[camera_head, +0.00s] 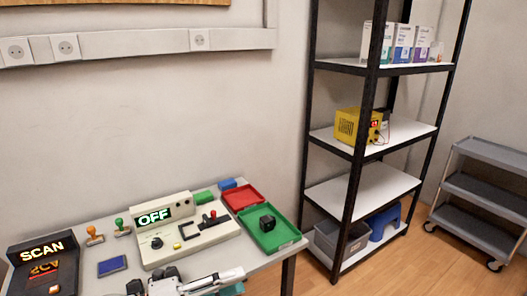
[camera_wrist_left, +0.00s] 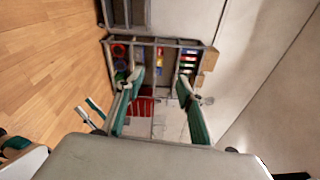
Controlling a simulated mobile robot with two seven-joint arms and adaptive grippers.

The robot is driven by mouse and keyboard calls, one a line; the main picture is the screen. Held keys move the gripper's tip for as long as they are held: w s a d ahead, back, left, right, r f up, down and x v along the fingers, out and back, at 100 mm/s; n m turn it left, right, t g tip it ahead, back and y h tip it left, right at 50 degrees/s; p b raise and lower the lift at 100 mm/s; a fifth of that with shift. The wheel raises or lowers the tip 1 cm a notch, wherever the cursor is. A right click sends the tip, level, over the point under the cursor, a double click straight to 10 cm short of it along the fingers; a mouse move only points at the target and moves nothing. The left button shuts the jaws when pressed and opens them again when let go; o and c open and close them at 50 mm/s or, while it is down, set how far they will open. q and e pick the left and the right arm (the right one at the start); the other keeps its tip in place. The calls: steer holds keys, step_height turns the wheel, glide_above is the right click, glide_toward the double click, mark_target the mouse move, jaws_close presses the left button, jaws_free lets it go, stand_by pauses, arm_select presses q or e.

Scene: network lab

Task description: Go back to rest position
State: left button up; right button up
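My left gripper (camera_head: 222,284) shows at the bottom edge of the head view, low in front of the table, partly cut off by the frame. In the left wrist view its two green-padded fingers (camera_wrist_left: 160,84) stand wide apart with nothing between them, so it is open and empty. The task names no object.
The table (camera_head: 290,257) holds a grey device reading OFF (camera_head: 153,216), a SCAN device (camera_head: 41,250), stamps, a red tray (camera_head: 241,197) and a green tray (camera_head: 284,236) with a black block (camera_head: 267,223). A shelf rack (camera_head: 352,187) and a grey cart (camera_head: 482,190) stand right.

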arm_select(q)
steer(key=s+a+f+n+t+y, duration=0.1)
steer(key=a+f+n+t+y, duration=0.5)
steer(key=n, duration=0.5)
steer(key=s+a+f+n+t+y, duration=0.15)
steer(key=f+n+y, duration=0.25)
steer(key=f+n, duration=0.45)
steer(key=s+a+f+n+g+y, duration=0.1)
steer(key=s+a+f+n+y, duration=0.1)
steer(key=s+f+n, duration=0.2)
steer(key=s+a+f+n+g+y, duration=0.1)
steer(key=s+a+f+n+g, duration=0.1)
steer(key=s+f+n, duration=0.3)
step_height(320, 180, down, 3)
steer(key=shift+s+a+f+y, duration=0.2)
steer(key=shift+s+a+y, duration=0.2)
steer(key=shift+s+a, duration=0.4)
steer(key=shift+g, duration=0.25)
